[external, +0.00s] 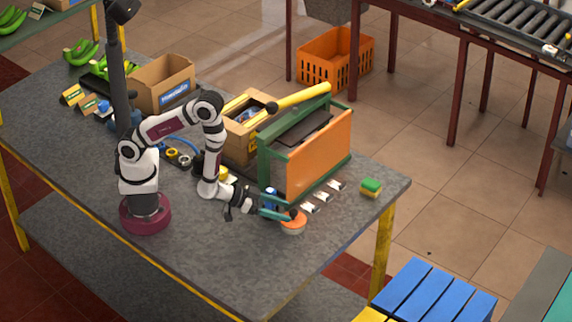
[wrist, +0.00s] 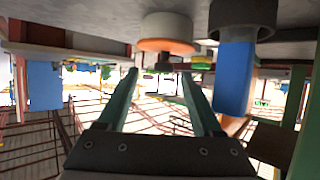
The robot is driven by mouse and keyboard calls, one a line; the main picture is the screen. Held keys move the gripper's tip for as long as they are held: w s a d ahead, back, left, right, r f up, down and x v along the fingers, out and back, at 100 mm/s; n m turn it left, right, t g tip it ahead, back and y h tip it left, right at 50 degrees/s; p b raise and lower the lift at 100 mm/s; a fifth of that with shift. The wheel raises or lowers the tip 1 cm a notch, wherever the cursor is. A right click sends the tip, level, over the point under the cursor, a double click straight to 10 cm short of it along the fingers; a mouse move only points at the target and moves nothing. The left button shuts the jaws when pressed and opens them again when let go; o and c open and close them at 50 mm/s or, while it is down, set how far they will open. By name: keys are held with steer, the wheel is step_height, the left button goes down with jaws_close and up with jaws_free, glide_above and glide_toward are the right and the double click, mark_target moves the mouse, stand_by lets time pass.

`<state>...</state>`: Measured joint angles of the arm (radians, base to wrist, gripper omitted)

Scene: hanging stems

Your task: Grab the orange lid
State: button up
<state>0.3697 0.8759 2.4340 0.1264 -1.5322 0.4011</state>
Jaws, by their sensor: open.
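The orange lid (external: 293,217) is a round disc with a pale lower rim, low on the grey table in front of the green and orange rack. It also shows in the wrist view (wrist: 166,46), upside down, with a dark knob at its middle and a white round body. My gripper (external: 279,214) reaches in from the left, low over the table at the lid. In the wrist view its two green fingers (wrist: 160,75) are spread apart with nothing gripped between them. The lid lies just beyond the fingertips, centred between them. Contact with the lid cannot be told.
The green and orange rack (external: 315,150) stands close behind the lid. Several small white pieces (external: 321,196) lie along its front. A green and yellow sponge (external: 371,187) is near the right corner. A blue upright thing (wrist: 235,75) is right of the fingers. The front table is clear.

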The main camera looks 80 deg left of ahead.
mark_target(303, 218)
steer(key=shift+s+a+f, duration=0.1)
steer(key=shift+f, duration=0.15)
steer(key=shift+w+f+t, duration=0.1)
steer(key=shift+w+t, duration=0.2)
steer(key=x, duration=0.7)
steer(key=shift+a, duration=0.2)
jaws_close()
